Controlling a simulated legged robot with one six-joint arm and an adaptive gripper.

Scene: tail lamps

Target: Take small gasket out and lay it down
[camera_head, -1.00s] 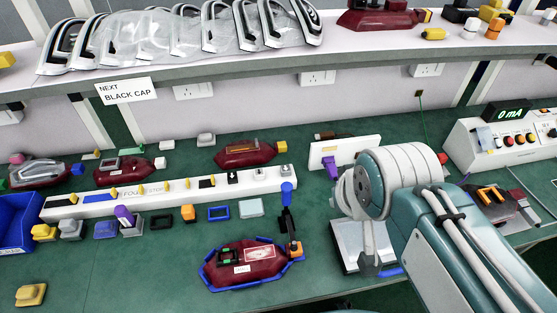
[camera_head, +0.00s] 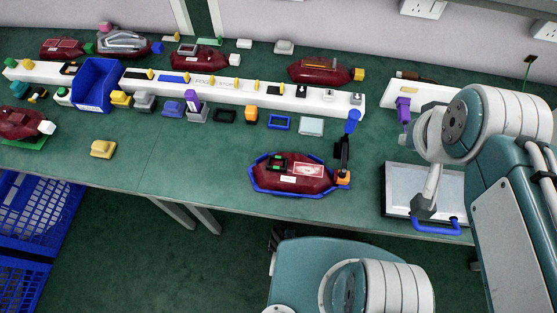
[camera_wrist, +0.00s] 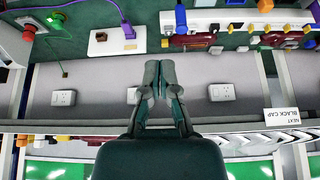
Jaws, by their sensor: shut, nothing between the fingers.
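Two small rectangular frames lie on the green bench in the head view, a blue one (camera_head: 279,122) and a black one (camera_head: 224,115). I cannot tell which is the small gasket. A dark red tail lamp (camera_head: 290,172) with a blue rim around its edge lies near the bench's front edge. My gripper (camera_wrist: 163,68) shows in the wrist view, fingers shut together and empty, in front of the grey wall and apart from any object. That view is upside down, with the shelf low and the bench high.
A long white strip (camera_head: 330,99) holds small parts. A blue bin (camera_head: 97,85) stands left. A blue-handled tray (camera_head: 400,190) lies beneath my arm. A white block (camera_head: 425,92) stands behind it. Free bench lies left of the blue-rimmed lamp, in front of the strip.

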